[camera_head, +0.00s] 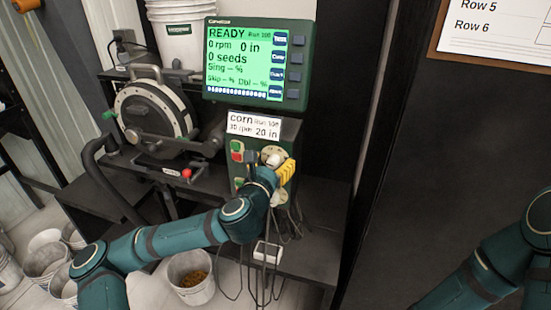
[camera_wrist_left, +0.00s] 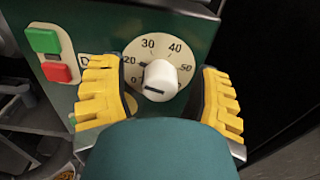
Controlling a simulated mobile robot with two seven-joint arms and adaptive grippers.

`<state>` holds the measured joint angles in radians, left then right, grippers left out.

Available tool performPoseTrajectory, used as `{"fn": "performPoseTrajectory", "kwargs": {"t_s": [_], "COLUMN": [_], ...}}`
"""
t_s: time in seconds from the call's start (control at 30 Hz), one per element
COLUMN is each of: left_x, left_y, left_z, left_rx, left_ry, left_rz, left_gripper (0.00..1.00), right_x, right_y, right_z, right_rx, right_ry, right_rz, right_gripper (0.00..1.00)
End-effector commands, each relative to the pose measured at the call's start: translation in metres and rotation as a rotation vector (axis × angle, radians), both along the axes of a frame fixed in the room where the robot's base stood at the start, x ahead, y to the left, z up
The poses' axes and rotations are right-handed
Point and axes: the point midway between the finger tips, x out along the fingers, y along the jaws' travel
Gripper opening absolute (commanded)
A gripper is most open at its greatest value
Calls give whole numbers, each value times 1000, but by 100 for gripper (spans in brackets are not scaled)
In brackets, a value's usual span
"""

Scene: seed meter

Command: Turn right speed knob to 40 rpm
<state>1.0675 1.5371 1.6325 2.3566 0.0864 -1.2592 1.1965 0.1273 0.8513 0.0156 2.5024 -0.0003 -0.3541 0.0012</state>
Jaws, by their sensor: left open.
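The white speed knob (camera_wrist_left: 160,80) sits on a pale round dial (camera_wrist_left: 166,50) marked from 0 up past 20, 30, 40 and 50, on a green control box (camera_wrist_left: 95,20). A dark line shows on the knob's face; I cannot tell which number it points to. My left gripper (camera_wrist_left: 158,95) has its yellow-padded fingers apart, one on each side of the knob, with gaps to it. In the head view, the left gripper (camera_head: 280,168) is at the box's front, partly covering the dial and knob (camera_head: 271,158). My right arm shows at the right; its gripper is out of view.
A green screen (camera_head: 245,65) reads READY, 0 rpm. A card (camera_head: 254,126) naming corn is below it. Green and red buttons (camera_wrist_left: 55,72) are left of the dial. A round seed meter (camera_head: 155,112) stands left; cables hang below the box.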

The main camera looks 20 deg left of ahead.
Motion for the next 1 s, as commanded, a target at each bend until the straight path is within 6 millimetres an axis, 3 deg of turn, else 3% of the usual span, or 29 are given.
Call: {"fn": "performPoseTrajectory", "kwargs": {"t_s": [0.23, 0.27, 0.43, 0.77, 1.0], "left_x": [0, 0, 0, 0, 0], "left_y": [0, 0, 0, 0, 0], "left_z": [0, 0, 0, 1, 3], "left_rx": [0, 0, 0, 26, 144], "left_ry": [0, 0, 0, -2, -6], "left_rz": [0, 0, 0, 1, 1], "left_gripper": [64, 58, 0, 0, 0], "right_x": [0, 0, 0, 0, -2], "right_y": [0, 0, 0, 0, 0], "right_z": [0, 0, 0, 3, 15], "right_rx": [0, 0, 0, 0, 1], "right_ry": [0, 0, 0, 1, 6], "right_rz": [0, 0, 0, 0, 1], "right_gripper": [47, 47, 47, 47, 47]}}
